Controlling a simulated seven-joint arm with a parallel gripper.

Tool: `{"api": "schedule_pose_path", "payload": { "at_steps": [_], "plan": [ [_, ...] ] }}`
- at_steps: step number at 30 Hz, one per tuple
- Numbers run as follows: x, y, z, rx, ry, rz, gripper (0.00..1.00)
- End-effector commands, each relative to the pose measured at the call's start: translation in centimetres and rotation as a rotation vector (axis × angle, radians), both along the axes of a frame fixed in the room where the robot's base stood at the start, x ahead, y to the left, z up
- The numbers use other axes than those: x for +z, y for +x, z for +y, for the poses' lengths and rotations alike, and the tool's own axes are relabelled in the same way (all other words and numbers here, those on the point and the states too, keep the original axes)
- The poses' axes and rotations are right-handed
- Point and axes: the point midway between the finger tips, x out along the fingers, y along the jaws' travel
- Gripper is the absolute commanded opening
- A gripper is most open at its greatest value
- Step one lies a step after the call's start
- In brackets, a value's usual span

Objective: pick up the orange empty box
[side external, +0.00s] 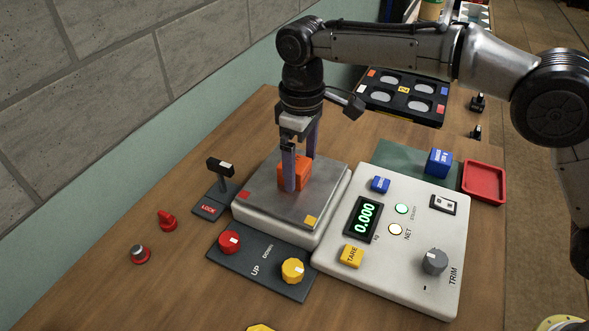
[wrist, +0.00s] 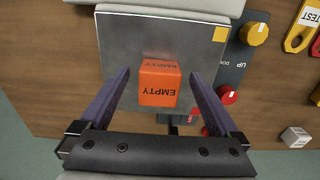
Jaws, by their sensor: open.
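The orange box (side external: 296,177) sits on the grey metal pan (side external: 262,205) of the scale. In the wrist view the orange box (wrist: 159,84) shows the word EMPTY on its top and on one side. My gripper (side external: 299,172) is lowered over the pan with its fingers pointing down. In the wrist view my gripper (wrist: 160,85) is open, one finger on each side of the box. There is a visible gap between each finger and the box there. In the side view one finger hides part of the box.
The scale's control panel (side external: 388,240) reads 0.000. A lock lever (side external: 219,170) stands close left of the pan. A blue box (side external: 438,163) and a red tray (side external: 484,183) lie at the right. A black tray (side external: 405,95) is behind.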

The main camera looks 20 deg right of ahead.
Motion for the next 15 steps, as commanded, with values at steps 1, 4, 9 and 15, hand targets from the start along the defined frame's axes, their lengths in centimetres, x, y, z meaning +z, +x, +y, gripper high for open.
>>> {"api": "schedule_pose_path", "payload": {
  "at_steps": [1, 4, 9, 15],
  "plan": [
    [-0.55, -0.04, -0.04, 0.0, -0.001, 0.001, 0.97],
    [-1.04, -0.03, -0.03, 0.0, -0.001, 0.001, 0.97],
    [-1.1, -0.01, -0.02, 0.0, 0.0, 0.0, 0.97],
    [-1.08, -0.01, -0.01, 0.0, 0.0, 0.0, 0.7]
  ]
}}
